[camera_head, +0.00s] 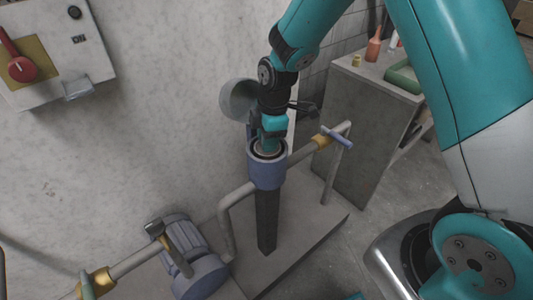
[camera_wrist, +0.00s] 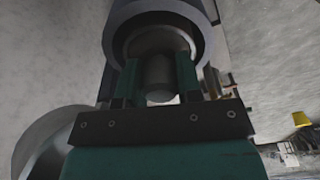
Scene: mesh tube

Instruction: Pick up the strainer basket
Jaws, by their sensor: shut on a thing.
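The strainer basket shows in the wrist view as a round grey piece with a grey cylindrical grip (camera_wrist: 159,75), inside the ring-shaped mouth of the blue-grey housing (camera_wrist: 204,35). My gripper (camera_wrist: 158,68) has its two green fingers on either side of the grip and is shut on it. In the head view my gripper (camera_head: 269,138) points down into the open top of the housing (camera_head: 266,176). Most of the basket is hidden inside the housing and behind my fingers. I cannot tell whether it is raised from its seat.
A round grey lid (camera_head: 238,98) stands open behind the housing. Pipes with a blue-handled valve (camera_head: 337,138) run to the right, and a pump (camera_head: 190,258) sits lower left. A cabinet (camera_head: 365,125) stands at right, a control box (camera_head: 50,50) on the left wall.

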